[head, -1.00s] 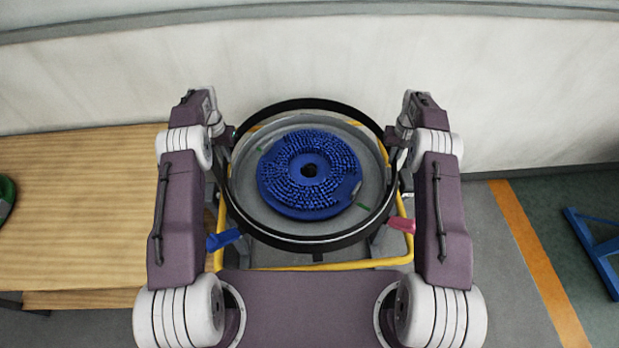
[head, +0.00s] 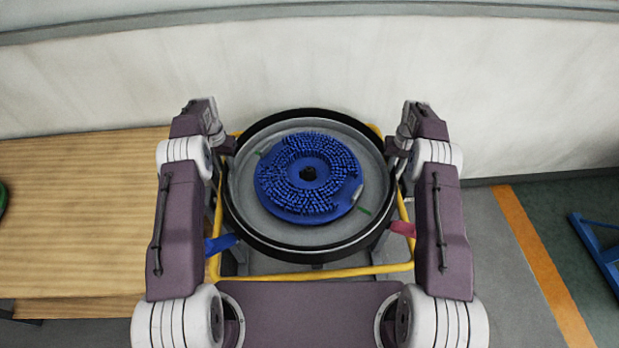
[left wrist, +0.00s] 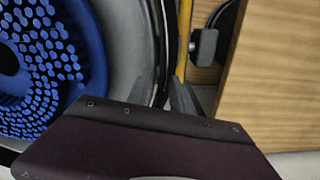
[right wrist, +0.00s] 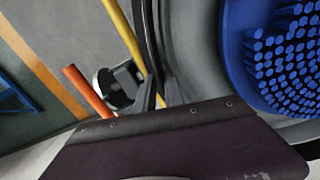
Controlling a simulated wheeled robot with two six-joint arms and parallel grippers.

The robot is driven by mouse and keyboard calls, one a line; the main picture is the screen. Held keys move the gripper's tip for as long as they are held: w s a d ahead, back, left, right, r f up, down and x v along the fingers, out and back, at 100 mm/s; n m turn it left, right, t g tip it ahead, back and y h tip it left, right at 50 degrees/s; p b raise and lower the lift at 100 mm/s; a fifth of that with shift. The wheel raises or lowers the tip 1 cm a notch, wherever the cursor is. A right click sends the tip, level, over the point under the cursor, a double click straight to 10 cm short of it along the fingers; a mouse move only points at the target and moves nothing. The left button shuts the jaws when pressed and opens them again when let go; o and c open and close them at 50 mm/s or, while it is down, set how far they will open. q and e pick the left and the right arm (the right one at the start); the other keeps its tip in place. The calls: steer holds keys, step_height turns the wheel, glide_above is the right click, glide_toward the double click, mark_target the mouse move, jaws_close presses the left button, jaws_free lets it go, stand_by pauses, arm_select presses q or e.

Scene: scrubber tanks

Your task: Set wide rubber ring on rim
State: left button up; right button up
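The wide black rubber ring (head: 262,243) lies level around the top of the round grey tank (head: 305,236), against its rim. Whether it is seated all the way round cannot be told. A blue bristled disc brush (head: 335,195) with a dark centre hole lies inside the tank. My left gripper (head: 228,148) is at the ring's left side and my right gripper (head: 393,148) at its right side. Both appear shut on the ring's wall. The ring's edge runs between the fingers in the left wrist view (left wrist: 162,60) and right wrist view (right wrist: 150,45).
A yellow tube frame (head: 340,272) surrounds the tank, with a blue lever (head: 220,243) and a pink lever (head: 403,228) at its front. A wooden table (head: 80,220) stands at left. A pale wall (head: 310,65) rises behind. Floor at right is clear up to a blue stand (head: 598,248).

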steer(key=shift+a, duration=0.2)
steer(key=shift+w+r, duration=0.15)
steer(key=shift+r, duration=0.4)
arm_select(q)
steer(key=r, duration=0.8)
steer(key=shift+s+a, duration=0.1)
steer(key=shift+a, duration=0.1)
arm_select(e)
step_height(320, 180, up, 6)
steer(key=shift+a+r, duration=0.1)
steer(key=shift+r, duration=0.25)
arm_select(q)
steer(key=shift+d, duration=0.25)
arm_select(e)
steer(key=shift+d+r, duration=0.1)
steer(key=shift+d, duration=0.2)
arm_select(q)
steer(key=shift+a, duration=0.1)
arm_select(e)
steer(key=shift+a, duration=0.1)
